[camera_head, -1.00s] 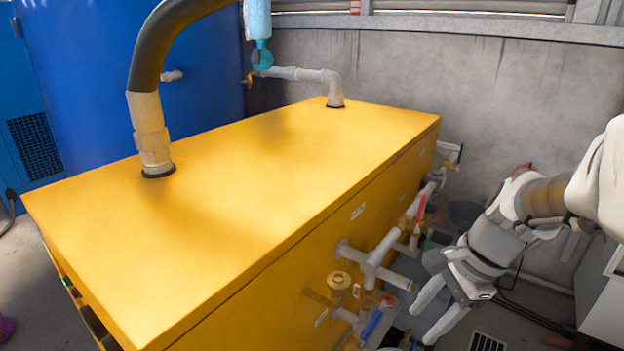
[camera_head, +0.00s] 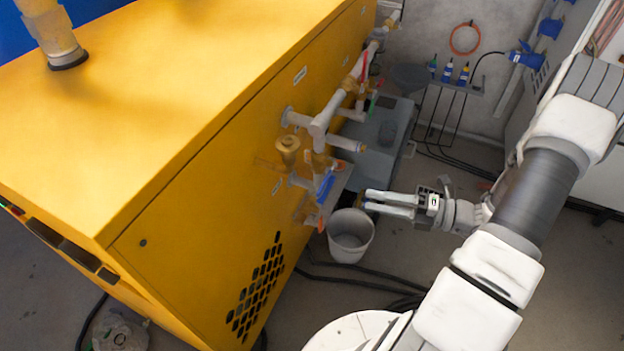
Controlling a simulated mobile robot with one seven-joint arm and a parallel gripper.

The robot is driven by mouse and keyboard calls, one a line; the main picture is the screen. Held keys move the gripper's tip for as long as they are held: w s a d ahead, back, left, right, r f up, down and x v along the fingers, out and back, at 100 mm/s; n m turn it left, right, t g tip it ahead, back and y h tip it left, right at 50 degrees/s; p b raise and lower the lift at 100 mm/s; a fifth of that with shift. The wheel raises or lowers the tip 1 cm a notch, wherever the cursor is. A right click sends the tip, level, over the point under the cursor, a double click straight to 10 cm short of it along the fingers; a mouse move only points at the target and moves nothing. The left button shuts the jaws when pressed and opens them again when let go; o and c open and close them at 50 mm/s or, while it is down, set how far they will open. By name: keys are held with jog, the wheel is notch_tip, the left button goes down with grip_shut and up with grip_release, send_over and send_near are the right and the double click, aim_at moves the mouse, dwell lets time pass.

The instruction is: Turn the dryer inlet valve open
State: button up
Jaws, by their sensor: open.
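Several valves sit on the pipework along the right side of the yellow cabinet (camera_head: 230,110). One has a blue lever (camera_head: 325,188), low and near, beside a brass fitting (camera_head: 287,148). Another has a red lever (camera_head: 365,66) farther back, with a green lever (camera_head: 373,101) just below it. No readable label shows which one is the dryer inlet valve. My gripper (camera_head: 367,200) is open and empty, with its fingers pointing left toward the blue lever. A clear gap separates the fingertips from that lever.
A white bucket (camera_head: 350,238) stands on the floor below the gripper and the blue lever. A grey box (camera_head: 375,150) sits behind the pipes. Black hoses (camera_head: 375,276) cross the floor.

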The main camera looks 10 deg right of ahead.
aim_at(322, 184)
jog(key=w+a+m+b, duration=0.1)
jog(key=w+a, duration=0.2)
jog(key=a, duration=0.1)
jog(key=w+a+f+m+t+b, duration=0.1)
jog(key=w+a, duration=0.3)
jog(key=w+a+t+b, duration=0.1)
jog(key=w+a, duration=0.2)
jog(key=a, duration=0.1)
jog(key=shift+w+a+f+m, duration=0.25)
jog(key=shift+a+f+m, duration=0.05)
jog(key=shift+a+m, duration=0.1)
grip_shut()
dwell(1.2)
